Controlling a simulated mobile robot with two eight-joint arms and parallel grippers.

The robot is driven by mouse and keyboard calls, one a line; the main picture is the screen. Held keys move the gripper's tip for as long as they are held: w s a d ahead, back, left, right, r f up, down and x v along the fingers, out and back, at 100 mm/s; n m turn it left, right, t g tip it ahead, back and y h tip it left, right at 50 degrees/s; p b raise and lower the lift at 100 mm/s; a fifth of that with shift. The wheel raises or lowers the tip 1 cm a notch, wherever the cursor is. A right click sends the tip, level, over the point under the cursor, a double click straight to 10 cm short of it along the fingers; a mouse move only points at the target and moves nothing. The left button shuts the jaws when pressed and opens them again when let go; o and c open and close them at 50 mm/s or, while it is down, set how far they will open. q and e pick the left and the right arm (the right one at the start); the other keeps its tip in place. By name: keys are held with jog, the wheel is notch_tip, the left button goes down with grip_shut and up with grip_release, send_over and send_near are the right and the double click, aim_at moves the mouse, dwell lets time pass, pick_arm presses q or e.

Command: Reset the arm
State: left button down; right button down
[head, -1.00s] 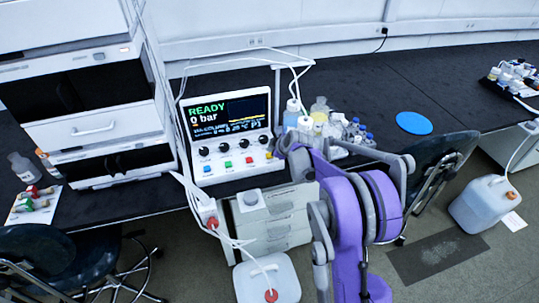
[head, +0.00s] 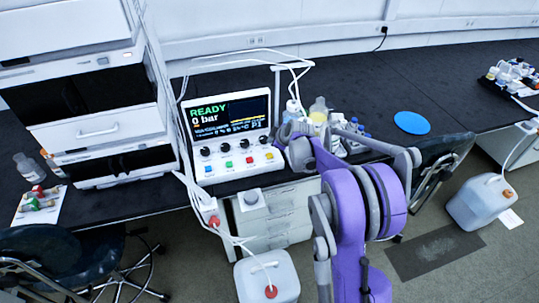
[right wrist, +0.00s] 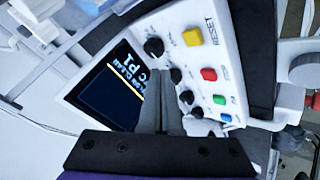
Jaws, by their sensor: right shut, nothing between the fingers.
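My right gripper (head: 284,137) is shut and empty at the right edge of the white control unit (head: 203,147), partly hidden by my own purple and grey arm. The unit's screen (head: 229,115) reads READY and 0 bar. Below it are a row of black knobs and yellow (head: 269,155), red (head: 249,160), green (head: 228,164) and blue (head: 208,168) buttons. In the right wrist view, my shut fingers (right wrist: 165,108) lie in front of the panel and screen (right wrist: 108,88). The yellow button (right wrist: 193,36) there sits beside the label RESET. My left gripper is out of view.
Bottles (head: 319,108) stand just behind my right gripper. A blue disc (head: 412,123) lies on the black bench. Stacked instruments (head: 92,100) stand on the left. White tubes loop over the unit down to a white canister (head: 267,277). A dark chair (head: 440,160) stands at the right.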

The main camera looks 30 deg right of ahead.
dwell(0.4)
jog(key=s+a+r+m+g, duration=0.1)
jog(key=s+a+r+m, duration=0.15)
jog(key=s+a, duration=0.5)
jog(key=s+a+r+m+g, duration=0.1)
jog(key=s+a+r, duration=0.3)
jog(key=s+a, duration=0.35)
jog(key=s+a+f+m+g, duration=0.1)
jog(key=s+a+f+m, duration=0.1)
jog(key=s, duration=0.9)
jog(key=s+a+f+m, duration=0.2)
jog(key=s+a+m, duration=0.1)
jog(key=s, duration=0.8)
jog(key=shift+s+a+g+p, duration=0.15)
jog(key=shift+a+g+p, duration=0.25)
jog(key=shift+a, duration=0.15)
